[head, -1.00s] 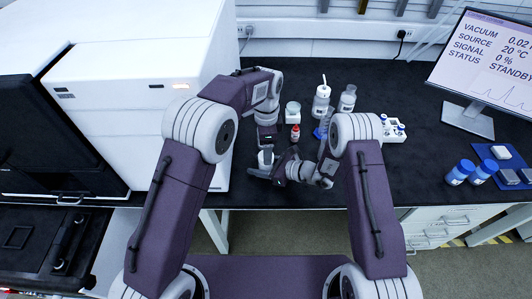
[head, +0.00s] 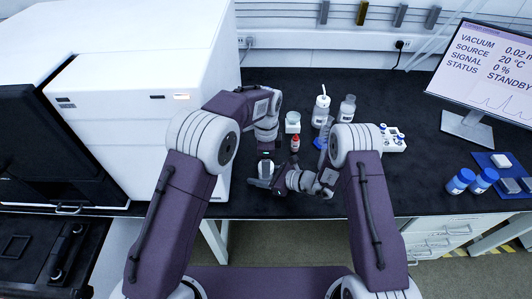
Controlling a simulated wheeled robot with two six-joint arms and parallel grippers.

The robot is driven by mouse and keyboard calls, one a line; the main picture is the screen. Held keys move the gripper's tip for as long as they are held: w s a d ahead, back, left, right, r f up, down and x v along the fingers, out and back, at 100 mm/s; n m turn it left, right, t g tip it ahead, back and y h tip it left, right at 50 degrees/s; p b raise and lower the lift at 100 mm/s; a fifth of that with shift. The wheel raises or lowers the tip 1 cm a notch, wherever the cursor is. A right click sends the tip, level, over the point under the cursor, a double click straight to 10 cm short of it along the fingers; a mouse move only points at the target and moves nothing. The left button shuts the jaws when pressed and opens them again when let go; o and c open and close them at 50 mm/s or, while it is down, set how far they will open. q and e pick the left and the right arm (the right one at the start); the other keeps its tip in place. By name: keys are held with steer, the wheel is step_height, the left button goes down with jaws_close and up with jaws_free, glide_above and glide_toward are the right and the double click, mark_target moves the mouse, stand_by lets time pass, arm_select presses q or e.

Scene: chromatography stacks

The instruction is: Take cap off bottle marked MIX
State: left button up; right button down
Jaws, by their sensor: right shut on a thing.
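A small white bottle (head: 266,168) stands on the black bench between my two grippers; any label on it is too small to read. My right gripper (head: 264,181) comes in from the right, low and level, and is shut on this bottle. My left gripper (head: 267,152) points down from behind, just above the bottle's top. Its fingers are dark and small here, so I cannot tell whether they are open or touch the cap. The bottle's top and lower part are partly hidden by the grippers.
A white vial rack (head: 393,142) is further right. Blue-capped bottles (head: 460,181) stand at the right. A large white instrument (head: 150,90) borders the left.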

arm_select(q)
steer(key=shift+f, duration=0.6)
jaws_close()
steer(key=n, duration=0.3)
steer(key=shift+o, duration=0.4)
jaws_free()
steer(key=shift+r, duration=0.1)
